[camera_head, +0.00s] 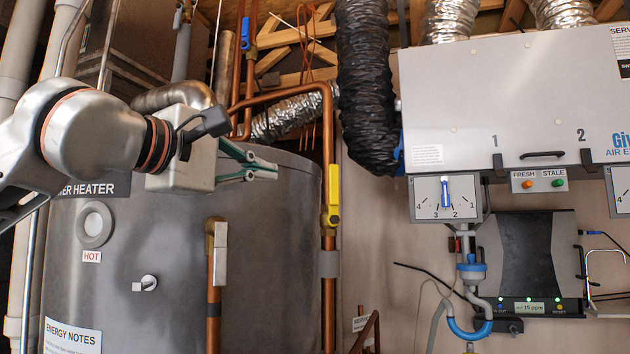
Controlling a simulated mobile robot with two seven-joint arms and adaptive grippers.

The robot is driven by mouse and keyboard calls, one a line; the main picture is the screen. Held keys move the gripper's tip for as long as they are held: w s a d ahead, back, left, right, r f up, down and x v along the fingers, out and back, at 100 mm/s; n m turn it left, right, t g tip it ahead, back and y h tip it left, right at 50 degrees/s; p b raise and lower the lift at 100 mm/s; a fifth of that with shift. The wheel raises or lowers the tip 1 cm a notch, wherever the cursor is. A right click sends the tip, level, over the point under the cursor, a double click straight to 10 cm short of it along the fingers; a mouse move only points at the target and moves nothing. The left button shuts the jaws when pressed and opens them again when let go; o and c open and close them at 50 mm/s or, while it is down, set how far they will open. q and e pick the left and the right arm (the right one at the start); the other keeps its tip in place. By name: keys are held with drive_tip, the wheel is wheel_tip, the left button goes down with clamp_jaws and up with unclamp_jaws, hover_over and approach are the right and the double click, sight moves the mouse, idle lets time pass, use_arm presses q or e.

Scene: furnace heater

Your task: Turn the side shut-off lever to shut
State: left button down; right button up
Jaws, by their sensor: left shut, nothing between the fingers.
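A yellow shut-off lever (334,193) stands upright, in line with the vertical copper pipe (328,130) at the right side of the grey water heater. A second valve, with a pale grey lever (220,255), is on a shorter copper pipe in front of the heater; its lever is vertical too. I cannot tell from the picture alone which one the task calls the side lever. My left gripper (276,170) reaches in from the left, shut and empty, its fingertips pointing right. In the picture they are left of the yellow lever, with a gap between. My right gripper is out of view.
The grey heater tank (180,310) fills the left, with a small tap-like knob (146,284) on its front. A black flexible duct (365,90) hangs in the middle. A white air-exchange unit (460,100) and a black-fronted box (528,255) are on the right wall.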

sight(334, 195)
use_arm(q)
drive_tip(key=w+d, duration=0.7)
drive_tip(key=d, duration=0.1)
drive_tip(key=shift+w+d, duration=0.2)
drive_tip(key=shift+w, duration=0.15)
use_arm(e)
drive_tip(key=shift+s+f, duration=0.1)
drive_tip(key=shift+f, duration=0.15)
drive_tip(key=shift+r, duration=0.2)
